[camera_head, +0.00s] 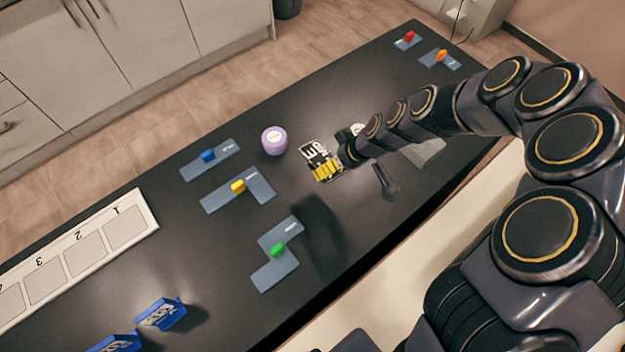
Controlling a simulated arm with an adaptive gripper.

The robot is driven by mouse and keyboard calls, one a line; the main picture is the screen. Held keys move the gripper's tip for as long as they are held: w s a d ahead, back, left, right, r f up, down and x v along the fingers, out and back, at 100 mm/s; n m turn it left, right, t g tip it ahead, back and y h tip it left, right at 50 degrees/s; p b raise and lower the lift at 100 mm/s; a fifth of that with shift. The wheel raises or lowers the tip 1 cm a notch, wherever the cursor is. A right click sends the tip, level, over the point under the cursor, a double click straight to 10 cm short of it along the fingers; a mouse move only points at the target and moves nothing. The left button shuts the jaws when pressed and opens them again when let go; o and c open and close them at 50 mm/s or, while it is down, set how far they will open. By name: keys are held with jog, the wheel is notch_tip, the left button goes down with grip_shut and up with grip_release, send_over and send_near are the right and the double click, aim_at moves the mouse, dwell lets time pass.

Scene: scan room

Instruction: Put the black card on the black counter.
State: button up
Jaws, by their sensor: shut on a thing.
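The black card (314,152), with white markings and a yellow lower part, shows just left of the end of my arm. My gripper (347,156) is shut on it at its right side. My arm reaches in from the right and hides part of the gripper and the fingers' exact hold. The black counter (215,245) runs diagonally under the card. A dark shadow lies on the counter below the card. I cannot tell how high the card is above the surface.
A purple round container (274,141) stands left of the card. Flat blue-grey pieces with blue (208,156), yellow (238,187) and green (277,250) knobs lie nearby. A numbered white board (138,207) and blue boxes (161,313) are at left. A dark object (385,182) is by my arm.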

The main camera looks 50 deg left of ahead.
notch_tip(320, 180, down, 7)
jog(key=shift+f, duration=0.1)
dwell(0.3)
jog(key=o, duration=0.9)
jog(key=shift+o, duration=0.2)
jog(key=v, duration=1.2)
jog(key=shift+w, duration=0.1)
